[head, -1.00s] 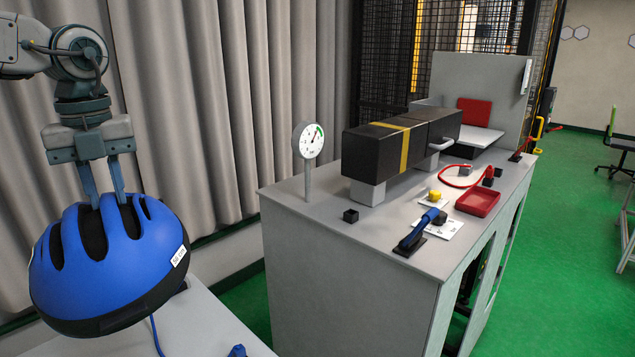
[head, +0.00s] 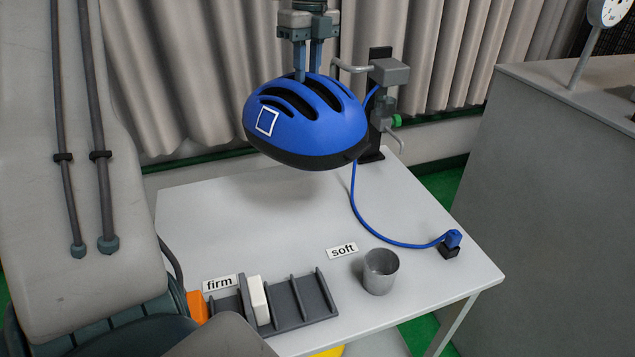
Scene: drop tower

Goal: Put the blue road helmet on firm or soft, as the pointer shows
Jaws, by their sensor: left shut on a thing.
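The blue road helmet (head: 318,125) has dark vents, a black lower rim and a white-outlined square mark. My left gripper (head: 307,75) is shut on its top and holds it, slightly tilted, in the air above the white table (head: 230,215). The "firm" label (head: 219,283) lies at the table's front left, and the "soft" label (head: 343,251) lies right of it. A round dial (head: 608,11) is cut off at the top right corner; its pointer reading cannot be made out. My right gripper is not in view.
A dark slotted rack (head: 290,300) with a white block (head: 258,300) stands near the front edge. A metal cup (head: 380,271) stands by "soft". A stand (head: 387,75) is behind the helmet; a blue cable (head: 375,232) runs to a plug (head: 451,242). The table's left middle is clear.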

